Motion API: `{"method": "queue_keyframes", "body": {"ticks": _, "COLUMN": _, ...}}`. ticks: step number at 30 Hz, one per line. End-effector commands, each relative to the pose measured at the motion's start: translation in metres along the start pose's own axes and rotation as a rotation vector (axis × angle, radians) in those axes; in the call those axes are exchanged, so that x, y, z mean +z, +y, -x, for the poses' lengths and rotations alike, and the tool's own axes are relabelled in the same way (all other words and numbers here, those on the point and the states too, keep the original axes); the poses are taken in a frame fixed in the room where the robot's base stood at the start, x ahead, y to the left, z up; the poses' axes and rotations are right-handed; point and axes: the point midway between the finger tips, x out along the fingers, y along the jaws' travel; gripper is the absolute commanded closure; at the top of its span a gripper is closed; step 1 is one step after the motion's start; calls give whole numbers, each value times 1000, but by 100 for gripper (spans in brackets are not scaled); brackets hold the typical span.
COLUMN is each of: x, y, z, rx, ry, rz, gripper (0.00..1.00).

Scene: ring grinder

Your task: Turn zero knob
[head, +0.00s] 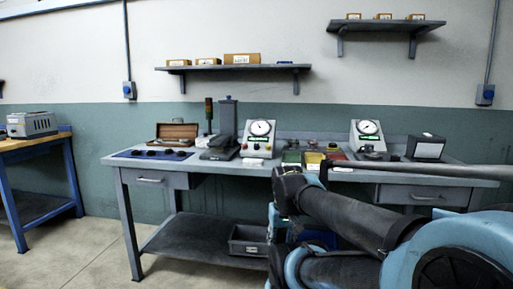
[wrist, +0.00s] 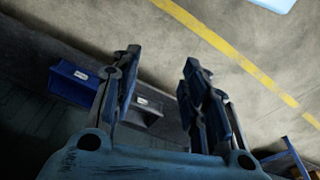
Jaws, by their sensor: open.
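Two gauge units with round white dials stand on the grey workbench (head: 220,169): a left gauge unit (head: 258,148) near the middle and a right gauge unit (head: 367,147). Small red and light parts show at the left unit's base; which part is the zero knob is too small to tell. My gripper (wrist: 160,66) is open and empty in the wrist view, its two dark fingers apart and pointing toward the floor. In the head view my arm covers the front right of the bench, and the gripper's fingers cannot be made out. The wrist view shows no gauge.
Small coloured bins (head: 313,158) sit between the gauge units. A black stand (head: 222,130) and wooden case (head: 173,134) are on the left. The left floor is clear.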

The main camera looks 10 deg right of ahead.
Motion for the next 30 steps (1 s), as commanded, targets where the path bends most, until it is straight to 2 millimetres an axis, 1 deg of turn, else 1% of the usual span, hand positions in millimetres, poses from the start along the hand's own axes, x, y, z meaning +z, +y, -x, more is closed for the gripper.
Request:
{"method": "queue_keyframes", "body": {"ticks": 1, "x": 2, "y": 0, "z": 3, "rx": 3, "ry": 6, "rz": -3, "gripper": 57}}
{"method": "queue_keyframes", "body": {"ticks": 2, "x": -2, "y": 1, "z": 6, "rx": 6, "ry": 10, "rz": -6, "gripper": 57}}
{"method": "queue_keyframes", "body": {"ticks": 4, "x": -16, "y": 3, "z": 16, "rx": 18, "ry": 23, "rz": -21, "gripper": 57}}
{"method": "queue_keyframes", "body": {"ticks": 5, "x": -24, "y": 4, "z": 21, "rx": 25, "ry": 30, "rz": -29, "gripper": 57}}
{"method": "queue_keyframes", "body": {"ticks": 8, "x": -61, "y": 8, "z": 44, "rx": 53, "ry": 67, "rz": -63, "gripper": 57}}
{"method": "queue_keyframes", "body": {"ticks": 9, "x": -78, "y": 10, "z": 55, "rx": 64, "ry": 86, "rz": -80, "gripper": 57}}
{"method": "queue_keyframes", "body": {"ticks": 11, "x": -104, "y": 12, "z": 71, "rx": 82, "ry": 115, "rz": -107, "gripper": 57}}
{"method": "queue_keyframes", "body": {"ticks": 12, "x": -123, "y": 14, "z": 81, "rx": 94, "ry": 136, "rz": -125, "gripper": 57}}
{"method": "queue_keyframes", "body": {"ticks": 14, "x": -150, "y": 15, "z": 95, "rx": 108, "ry": 167, "rz": -149, "gripper": 57}}
{"method": "queue_keyframes", "body": {"ticks": 15, "x": -168, "y": 15, "z": 105, "rx": 117, "ry": 188, "rz": -166, "gripper": 57}}
{"method": "queue_keyframes", "body": {"ticks": 17, "x": -196, "y": 16, "z": 119, "rx": 129, "ry": 221, "rz": -190, "gripper": 57}}
{"method": "queue_keyframes", "body": {"ticks": 18, "x": -215, "y": 15, "z": 128, "rx": 136, "ry": 243, "rz": -205, "gripper": 57}}
{"method": "queue_keyframes", "body": {"ticks": 19, "x": -229, "y": 14, "z": 134, "rx": 141, "ry": 259, "rz": -216, "gripper": 57}}
{"method": "queue_keyframes", "body": {"ticks": 20, "x": -243, "y": 14, "z": 140, "rx": 144, "ry": 275, "rz": -229, "gripper": 57}}
{"method": "queue_keyframes", "body": {"ticks": 21, "x": -262, "y": 13, "z": 149, "rx": 149, "ry": 299, "rz": -244, "gripper": 57}}
{"method": "queue_keyframes", "body": {"ticks": 23, "x": -291, "y": 10, "z": 161, "rx": 155, "ry": 333, "rz": -264, "gripper": 57}}
{"method": "queue_keyframes", "body": {"ticks": 24, "x": -310, "y": 8, "z": 169, "rx": 157, "ry": 355, "rz": -278, "gripper": 57}}
{"method": "queue_keyframes", "body": {"ticks": 26, "x": -339, "y": 4, "z": 180, "rx": 159, "ry": 391, "rz": -299, "gripper": 57}}
{"method": "queue_keyframes", "body": {"ticks": 27, "x": -358, "y": 2, "z": 187, "rx": 160, "ry": 414, "rz": -312, "gripper": 57}}
{"method": "queue_keyframes", "body": {"ticks": 29, "x": -385, "y": -4, "z": 196, "rx": 159, "ry": 448, "rz": -331, "gripper": 57}}
{"method": "queue_keyframes", "body": {"ticks": 30, "x": -403, "y": -7, "z": 202, "rx": 157, "ry": 471, "rz": -342, "gripper": 57}}
